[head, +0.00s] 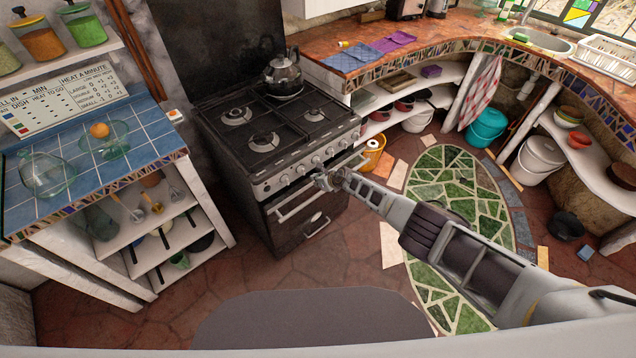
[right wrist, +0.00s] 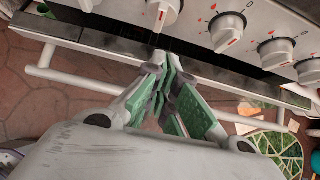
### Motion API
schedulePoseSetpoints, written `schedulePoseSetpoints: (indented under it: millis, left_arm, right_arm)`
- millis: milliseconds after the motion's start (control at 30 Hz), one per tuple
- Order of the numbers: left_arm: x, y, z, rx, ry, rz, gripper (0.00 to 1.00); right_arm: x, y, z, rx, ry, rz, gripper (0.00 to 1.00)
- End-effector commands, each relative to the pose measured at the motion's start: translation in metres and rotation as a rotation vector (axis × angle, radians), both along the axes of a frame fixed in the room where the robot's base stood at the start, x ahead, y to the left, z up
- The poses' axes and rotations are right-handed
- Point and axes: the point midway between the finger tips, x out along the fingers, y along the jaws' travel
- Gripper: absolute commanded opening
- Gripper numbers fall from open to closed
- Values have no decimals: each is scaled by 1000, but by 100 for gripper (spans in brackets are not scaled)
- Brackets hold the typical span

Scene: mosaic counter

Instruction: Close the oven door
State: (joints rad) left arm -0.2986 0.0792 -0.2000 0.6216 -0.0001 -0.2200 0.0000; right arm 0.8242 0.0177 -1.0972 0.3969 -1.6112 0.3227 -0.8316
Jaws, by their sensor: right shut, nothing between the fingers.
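The oven door (head: 289,232) is on the front of the dark stove, below the knob panel. In the right wrist view its top edge (right wrist: 100,53) stands slightly out from the panel, with a dark gap behind it. Its pale bar handle (right wrist: 72,82) runs across, partly hidden behind my gripper. My right gripper (head: 326,180) is at the upper front of the door, near the middle of its width. In the right wrist view the gripper (right wrist: 166,66) is shut and empty, its tips overlapping the door's top edge. I cannot tell whether they touch it. My left gripper is not in view.
Stove knobs (right wrist: 228,27) jut out just above my right fingertips. A kettle (head: 283,75) stands on the cooktop (head: 262,122). A blue-tiled shelf unit (head: 70,190) stands left of the stove. An orange bucket (head: 373,152) stands to its right. The floor in front is clear.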

Motion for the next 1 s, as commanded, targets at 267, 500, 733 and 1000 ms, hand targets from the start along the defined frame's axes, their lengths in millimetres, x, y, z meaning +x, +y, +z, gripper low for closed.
schedulePoseSetpoints:
  millis: [267,500,733,1000]
  left_arm:
    - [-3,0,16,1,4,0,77]
    - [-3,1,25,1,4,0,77]
    - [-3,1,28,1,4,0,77]
    - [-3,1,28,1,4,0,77]
  right_arm:
    - [4,3,23,-1,0,1,0]
    - [7,5,38,-1,-1,0,0]
    - [8,6,42,-1,0,-1,0]
    - [8,6,42,0,0,0,0]
